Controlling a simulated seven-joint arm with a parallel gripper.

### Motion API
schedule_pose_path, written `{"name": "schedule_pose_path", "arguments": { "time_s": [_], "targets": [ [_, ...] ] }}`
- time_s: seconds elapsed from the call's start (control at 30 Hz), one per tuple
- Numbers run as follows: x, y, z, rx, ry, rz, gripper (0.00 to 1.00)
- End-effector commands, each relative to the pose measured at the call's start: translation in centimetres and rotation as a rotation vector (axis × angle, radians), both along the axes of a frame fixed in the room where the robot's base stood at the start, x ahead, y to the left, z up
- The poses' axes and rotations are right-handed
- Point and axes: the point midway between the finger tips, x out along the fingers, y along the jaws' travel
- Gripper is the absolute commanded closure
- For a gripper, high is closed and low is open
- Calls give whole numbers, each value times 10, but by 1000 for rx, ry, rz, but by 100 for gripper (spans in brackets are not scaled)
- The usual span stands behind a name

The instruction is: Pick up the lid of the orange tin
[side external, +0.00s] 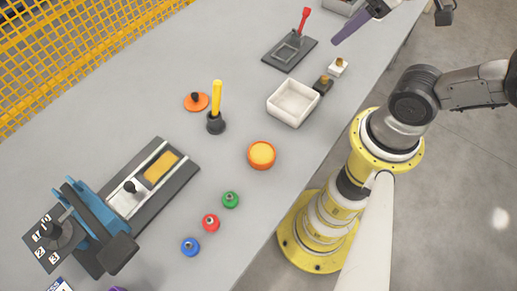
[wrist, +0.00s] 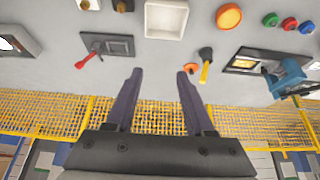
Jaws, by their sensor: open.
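The orange lid (side external: 196,102), a flat disc with a black knob, lies on the grey table left of an upright yellow-handled tool. It also shows in the wrist view (wrist: 190,68), partly behind a fingertip. The orange tin (side external: 261,155) stands uncovered on the table, with a yellow-orange inside; it shows at the top of the wrist view (wrist: 228,16). My gripper (wrist: 160,73) is open and empty, its two dark fingers apart. In the side view one finger (side external: 357,25) shows at the top edge, well away from the lid.
The yellow-handled tool (side external: 216,108) stands in a black holder close to the lid. A white bin (side external: 292,102), a dark plate with a red lever (side external: 289,50), and green (side external: 230,200), red and blue knobs are around. A blue clamp fixture (side external: 100,225) is at lower left. A yellow mesh fence (side external: 60,50) lies behind.

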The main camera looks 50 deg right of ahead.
Motion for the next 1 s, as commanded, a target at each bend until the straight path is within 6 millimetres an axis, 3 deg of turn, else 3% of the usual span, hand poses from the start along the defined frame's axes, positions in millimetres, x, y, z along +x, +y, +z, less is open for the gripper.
{"name": "schedule_pose_path", "arguments": {
  "time_s": [0.43,0.47,0.7,1.0],
  "targets": [
    [0,0,0,0,0,0,46],
    [0,0,0,0,0,0,45],
    [0,0,0,0,0,0,1],
    [0,0,0,10,0,-19,0]
  ]
}}
